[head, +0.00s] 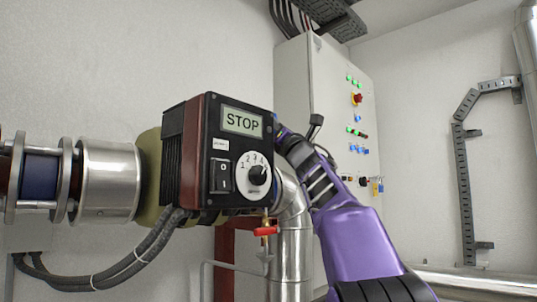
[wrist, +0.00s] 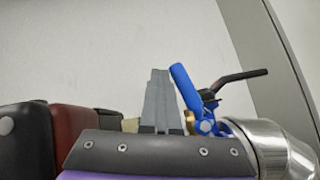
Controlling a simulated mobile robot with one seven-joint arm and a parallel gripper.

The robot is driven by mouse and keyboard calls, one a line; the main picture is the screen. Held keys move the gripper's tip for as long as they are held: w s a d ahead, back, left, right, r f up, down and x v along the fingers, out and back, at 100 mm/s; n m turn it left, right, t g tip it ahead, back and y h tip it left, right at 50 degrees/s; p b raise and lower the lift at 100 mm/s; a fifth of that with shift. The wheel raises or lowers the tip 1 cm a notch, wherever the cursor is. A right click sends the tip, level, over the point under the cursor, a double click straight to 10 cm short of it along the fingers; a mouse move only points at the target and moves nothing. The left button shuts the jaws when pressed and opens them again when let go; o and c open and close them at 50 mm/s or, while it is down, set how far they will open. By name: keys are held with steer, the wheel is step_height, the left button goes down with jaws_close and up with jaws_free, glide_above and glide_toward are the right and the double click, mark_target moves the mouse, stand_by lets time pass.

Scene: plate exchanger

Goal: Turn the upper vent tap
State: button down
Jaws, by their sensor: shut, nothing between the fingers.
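In the wrist view my gripper (wrist: 160,76) points up with its grey fingers together and nothing between them. Just right of the fingers is a tap with a blue lever (wrist: 185,85), tilted up and left, on a small brass-coloured fitting; I take it for the upper vent tap. I cannot tell whether the fingers touch the lever. In the head view my purple arm reaches behind the pump controller (head: 238,150), which hides my gripper and the blue lever. A red-handled tap (head: 265,231) hangs lower, beneath the controller.
A black lever (wrist: 240,77) juts right beside the blue one. A silver pipe (head: 291,250) runs down beside my arm. A control cabinet (head: 295,75) with lit lamps stands behind. In the wrist view, bare wall shows above the fingers.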

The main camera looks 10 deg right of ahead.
steer(key=shift+w+d+r+m+t+h, duration=0.1)
steer(key=shift+d+r+m+t+h, duration=0.05)
steer(key=shift+m+h, duration=0.6)
steer(key=shift+w+d+r+m+t+h, duration=0.1)
steer(key=shift+d+m+t+h, duration=0.05)
steer(key=shift+m+h, duration=0.55)
steer(key=shift+d, duration=0.1)
